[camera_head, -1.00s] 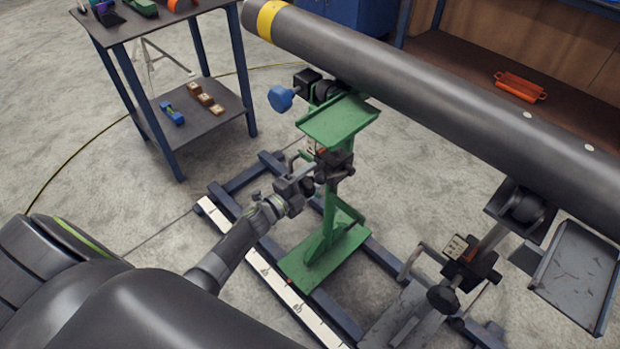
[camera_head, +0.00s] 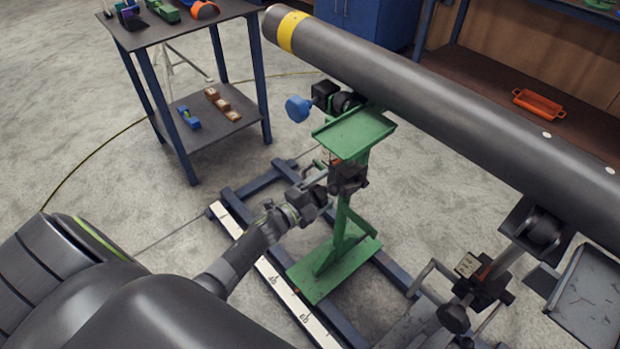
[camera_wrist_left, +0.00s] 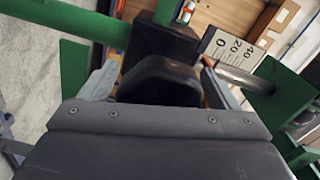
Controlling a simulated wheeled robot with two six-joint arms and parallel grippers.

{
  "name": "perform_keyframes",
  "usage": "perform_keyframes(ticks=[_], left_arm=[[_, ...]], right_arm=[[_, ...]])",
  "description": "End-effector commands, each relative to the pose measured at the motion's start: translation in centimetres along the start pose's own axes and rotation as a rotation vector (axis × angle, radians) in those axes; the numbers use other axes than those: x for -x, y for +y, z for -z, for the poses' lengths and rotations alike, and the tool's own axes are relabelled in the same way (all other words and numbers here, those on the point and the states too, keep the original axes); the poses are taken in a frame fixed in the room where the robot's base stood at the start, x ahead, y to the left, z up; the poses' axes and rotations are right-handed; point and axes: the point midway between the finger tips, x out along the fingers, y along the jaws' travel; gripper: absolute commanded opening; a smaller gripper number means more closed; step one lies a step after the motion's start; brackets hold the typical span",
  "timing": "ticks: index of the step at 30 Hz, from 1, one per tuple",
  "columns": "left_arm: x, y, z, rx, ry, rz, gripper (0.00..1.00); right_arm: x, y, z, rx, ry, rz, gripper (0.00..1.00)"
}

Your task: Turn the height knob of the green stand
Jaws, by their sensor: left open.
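The green stand (camera_head: 352,134) stands upright under the pipe, with its green foot on the blue floor frame. A dark clamp block (camera_head: 349,176) sits on its column. My left gripper (camera_head: 326,192) reaches in from the left at the height of this block. In the left wrist view a black rounded knob (camera_wrist_left: 160,82) lies between the two open fingers, in front of the dark block. Whether the fingers touch the knob cannot be told. A scale plate (camera_wrist_left: 232,50) marked 0, 20, 40 is right of the block. My right gripper is not in view.
A large grey pipe (camera_head: 430,90) with a yellow band runs above the stand. A blue knob (camera_head: 298,108) sticks out left under it. A second, grey stand (camera_head: 488,280) is at the right. A small table (camera_head: 204,131) stands at back left.

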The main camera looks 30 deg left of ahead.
Motion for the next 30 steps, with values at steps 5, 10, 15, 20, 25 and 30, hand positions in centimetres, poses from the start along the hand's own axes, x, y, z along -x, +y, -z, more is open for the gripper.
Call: perform_keyframes(ticks=[5,10,15,20,25,30], left_arm=[[2.3,0.0,0.0,0.000,-0.002,-0.003,0.84],[6.1,0.1,-0.1,0.000,-0.002,-0.004,0.84],[10.1,0.2,-0.1,-0.002,-0.002,-0.005,0.84],[13.6,0.2,-0.1,-0.001,-0.001,-0.004,0.84],[16.1,0.2,-0.1,0.000,-0.002,-0.004,0.84],[17.2,0.1,0.0,0.000,0.000,-0.002,0.84]], right_arm=[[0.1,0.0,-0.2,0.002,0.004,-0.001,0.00],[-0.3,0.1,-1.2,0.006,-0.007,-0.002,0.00],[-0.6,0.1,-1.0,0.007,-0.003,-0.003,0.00],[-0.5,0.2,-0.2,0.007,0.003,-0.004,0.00],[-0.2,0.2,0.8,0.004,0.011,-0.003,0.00],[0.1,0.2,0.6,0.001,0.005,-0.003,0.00]])
